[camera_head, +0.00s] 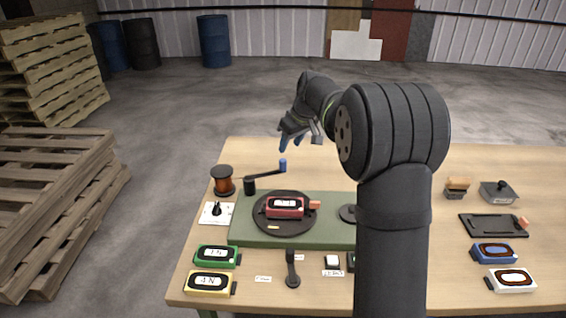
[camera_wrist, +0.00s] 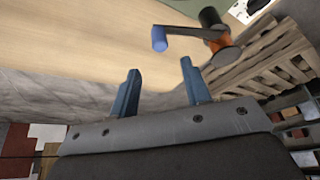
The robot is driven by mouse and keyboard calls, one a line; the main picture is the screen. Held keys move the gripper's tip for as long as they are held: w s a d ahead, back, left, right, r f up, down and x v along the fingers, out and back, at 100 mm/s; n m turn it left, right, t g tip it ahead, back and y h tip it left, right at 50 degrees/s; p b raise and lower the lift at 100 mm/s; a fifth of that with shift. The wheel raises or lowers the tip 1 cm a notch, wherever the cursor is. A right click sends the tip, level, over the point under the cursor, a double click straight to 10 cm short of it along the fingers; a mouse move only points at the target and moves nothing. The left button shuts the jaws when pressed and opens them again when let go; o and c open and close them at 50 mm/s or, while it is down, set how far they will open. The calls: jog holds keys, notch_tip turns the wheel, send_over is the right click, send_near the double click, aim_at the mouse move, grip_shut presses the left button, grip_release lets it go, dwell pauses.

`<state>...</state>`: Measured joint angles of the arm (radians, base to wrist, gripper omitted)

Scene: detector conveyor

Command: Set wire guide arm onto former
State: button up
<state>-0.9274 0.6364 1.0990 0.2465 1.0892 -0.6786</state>
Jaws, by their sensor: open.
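The wire guide arm (camera_head: 266,174) is a thin black bar on a black post at the back left of the green base, with a blue knob (camera_head: 283,165) at its free end. The former (camera_head: 285,207) is a red block with a white label, on a black round turntable; the guide arm points away behind it, apart from it. My gripper (camera_head: 290,146) is open and empty, above and behind the blue knob. In the wrist view, my gripper (camera_wrist: 160,70) has its blue fingers apart, and the blue knob (camera_wrist: 159,38) shows beyond the gap, not between them.
A copper wire spool (camera_head: 223,180) stands left of the arm post. A dial plate (camera_head: 216,213), a green block (camera_head: 217,256) and a yellow block (camera_head: 209,284) lie at the left. A black lever (camera_head: 292,270) is in front. My arm hides the base's right part.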

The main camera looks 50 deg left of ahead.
aim_at(283, 160)
jog(key=x, duration=1)
jog(key=shift+f, duration=0.1)
grip_shut()
